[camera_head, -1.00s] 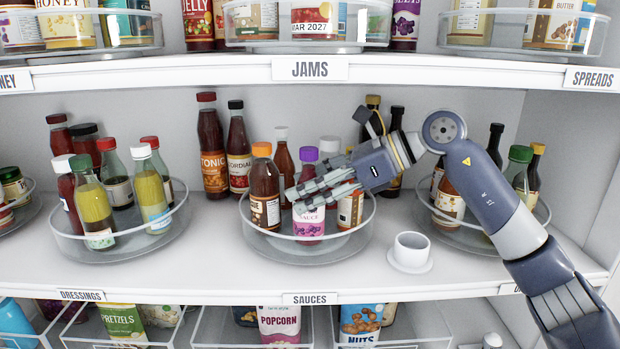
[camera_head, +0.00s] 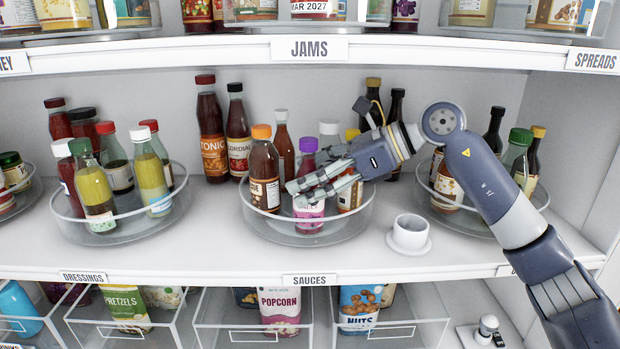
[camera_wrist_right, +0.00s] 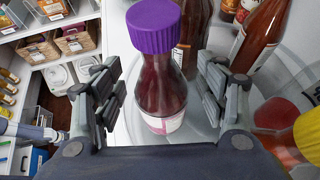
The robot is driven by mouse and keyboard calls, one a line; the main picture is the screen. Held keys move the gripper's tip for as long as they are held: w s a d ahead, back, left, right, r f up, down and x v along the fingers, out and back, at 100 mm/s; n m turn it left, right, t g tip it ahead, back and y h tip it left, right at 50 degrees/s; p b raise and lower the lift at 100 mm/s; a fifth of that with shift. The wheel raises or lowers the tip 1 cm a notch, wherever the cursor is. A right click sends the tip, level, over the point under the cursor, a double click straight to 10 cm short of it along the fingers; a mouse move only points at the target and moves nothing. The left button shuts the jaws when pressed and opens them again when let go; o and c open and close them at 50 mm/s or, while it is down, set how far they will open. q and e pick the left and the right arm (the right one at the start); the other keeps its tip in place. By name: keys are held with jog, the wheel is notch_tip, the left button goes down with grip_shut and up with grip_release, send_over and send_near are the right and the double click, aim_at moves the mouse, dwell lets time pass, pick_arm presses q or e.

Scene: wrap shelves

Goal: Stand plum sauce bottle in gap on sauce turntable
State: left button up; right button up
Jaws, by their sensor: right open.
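The plum sauce bottle (camera_head: 309,199), with a purple cap and pink label, stands upright on the sauce turntable (camera_head: 290,236) at its front. In the right wrist view the bottle (camera_wrist_right: 164,85) stands between the spread fingers. My right gripper (camera_head: 300,194) is open around the bottle, with a visible gap on both sides of it. The fingers hide part of the label in the head view. An orange-capped bottle (camera_head: 264,172) stands to the left on the same turntable. A yellow-capped bottle (camera_head: 349,192) stands to the right, partly behind my gripper. My left gripper is not in view.
The dressings turntable (camera_head: 130,235) is at left, another turntable (camera_head: 475,226) at right. Tall bottles (camera_head: 211,130) stand behind. The jams shelf (camera_head: 200,56) is above.

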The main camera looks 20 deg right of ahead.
jog(key=b+v, duration=0.2)
jog(key=v, duration=0.5)
jog(key=shift+d+r, duration=0.2)
jog(key=shift+r, duration=0.05)
jog(key=shift+s, duration=0.1)
jog(key=shift+b, duration=0.35)
